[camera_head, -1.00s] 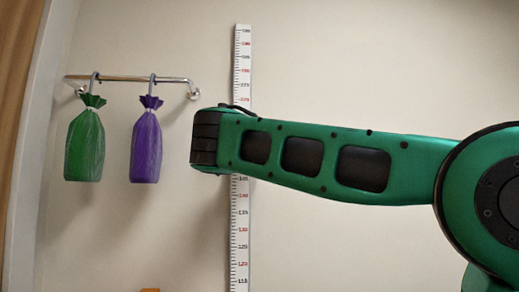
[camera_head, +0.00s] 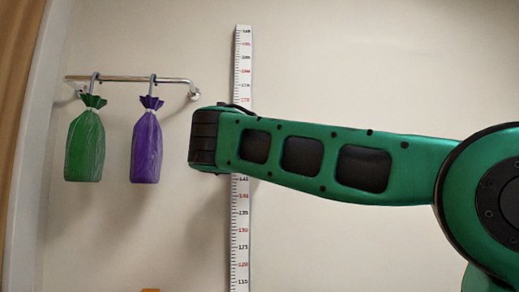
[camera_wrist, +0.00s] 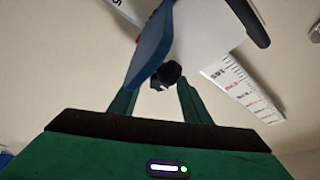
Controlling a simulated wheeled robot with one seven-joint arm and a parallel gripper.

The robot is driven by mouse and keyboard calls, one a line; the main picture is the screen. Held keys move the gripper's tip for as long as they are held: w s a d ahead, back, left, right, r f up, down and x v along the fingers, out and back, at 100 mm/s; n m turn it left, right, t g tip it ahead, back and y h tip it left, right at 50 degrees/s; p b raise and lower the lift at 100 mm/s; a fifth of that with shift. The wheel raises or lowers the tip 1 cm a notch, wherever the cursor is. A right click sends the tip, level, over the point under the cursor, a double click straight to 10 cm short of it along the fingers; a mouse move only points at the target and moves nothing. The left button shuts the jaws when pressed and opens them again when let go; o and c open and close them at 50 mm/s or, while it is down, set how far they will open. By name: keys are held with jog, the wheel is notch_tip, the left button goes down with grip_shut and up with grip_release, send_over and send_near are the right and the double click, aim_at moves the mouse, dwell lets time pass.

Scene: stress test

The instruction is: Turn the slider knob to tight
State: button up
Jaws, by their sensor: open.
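A small black knob (camera_wrist: 168,74) shows in the wrist view, just beyond my fingertips and roughly between them. It sits by a blue curved piece (camera_wrist: 151,48) and a white plate (camera_wrist: 205,28). My gripper (camera_wrist: 158,90) is open, with one green finger to each side below the knob. I cannot tell whether either finger touches it. A white measuring ruler (camera_head: 240,215) stands upright on the wall in the head view, partly hidden by my arm. The ruler also shows in the wrist view (camera_wrist: 236,86). No tight mark is readable. The knob and gripper do not show in the head view.
A metal rail (camera_head: 130,79) on the wall at the left holds a green bag (camera_head: 85,146) and a purple bag (camera_head: 146,147), close to my arm's left end. The wall right of the ruler is bare.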

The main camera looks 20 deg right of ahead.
jog(key=v, duration=1)
jog(key=shift+s, duration=0.2)
jog(key=shift+a, duration=0.15)
